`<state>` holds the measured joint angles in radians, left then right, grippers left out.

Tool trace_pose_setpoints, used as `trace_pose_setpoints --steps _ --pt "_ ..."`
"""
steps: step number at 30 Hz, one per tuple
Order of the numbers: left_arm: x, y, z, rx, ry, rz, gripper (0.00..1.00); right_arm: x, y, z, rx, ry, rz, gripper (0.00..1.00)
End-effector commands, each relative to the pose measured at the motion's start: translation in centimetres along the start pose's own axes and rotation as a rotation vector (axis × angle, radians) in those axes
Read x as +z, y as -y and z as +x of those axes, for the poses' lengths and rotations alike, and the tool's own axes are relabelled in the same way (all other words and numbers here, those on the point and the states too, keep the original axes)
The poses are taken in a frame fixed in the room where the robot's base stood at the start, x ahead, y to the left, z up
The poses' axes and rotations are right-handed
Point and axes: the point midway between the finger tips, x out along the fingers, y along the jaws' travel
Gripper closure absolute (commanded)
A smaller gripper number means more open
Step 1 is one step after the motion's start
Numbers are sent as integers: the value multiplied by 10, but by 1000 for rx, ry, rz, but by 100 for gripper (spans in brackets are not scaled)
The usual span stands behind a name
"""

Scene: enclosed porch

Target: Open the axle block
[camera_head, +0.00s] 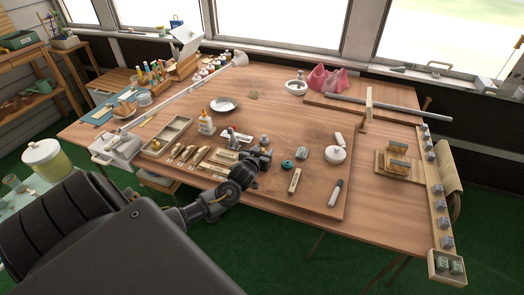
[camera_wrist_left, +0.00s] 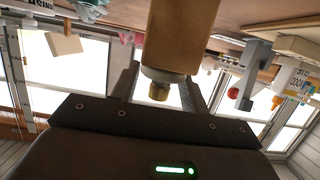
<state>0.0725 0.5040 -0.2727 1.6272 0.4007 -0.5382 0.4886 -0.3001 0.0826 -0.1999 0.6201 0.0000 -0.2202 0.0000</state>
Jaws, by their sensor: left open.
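My left gripper (camera_head: 258,158) is low over the brown work board, with its jaws open. In the left wrist view, which looks upside down, its two fingers stand apart (camera_wrist_left: 160,88). A tan piece (camera_wrist_left: 180,35) with a pale collar and a brass-coloured tip shows between or just beyond them; I cannot tell whether they touch it. Pale wooden blocks (camera_head: 222,157) lie just left of the gripper in the head view. I cannot tell for certain which piece is the axle block. My right gripper is not in view.
The work board (camera_head: 320,190) also holds a glue bottle (camera_head: 206,122), a white round pot (camera_head: 335,154), a teal round piece (camera_head: 287,164) and a wooden strip (camera_head: 295,181). A long grey bar (camera_head: 390,108) lies at the back.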

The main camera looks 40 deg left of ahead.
Motion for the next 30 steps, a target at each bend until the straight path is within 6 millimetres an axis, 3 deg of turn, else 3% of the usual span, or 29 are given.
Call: trace_pose_setpoints --steps 4,11,21,30 --pt "0 0 13 0 0 0 55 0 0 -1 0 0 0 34" --pt "0 0 14 1 0 -1 55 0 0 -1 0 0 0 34" --pt "2 0 13 0 4 0 98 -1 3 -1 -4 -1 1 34" --pt "4 -1 13 1 9 2 100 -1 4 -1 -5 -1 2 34"
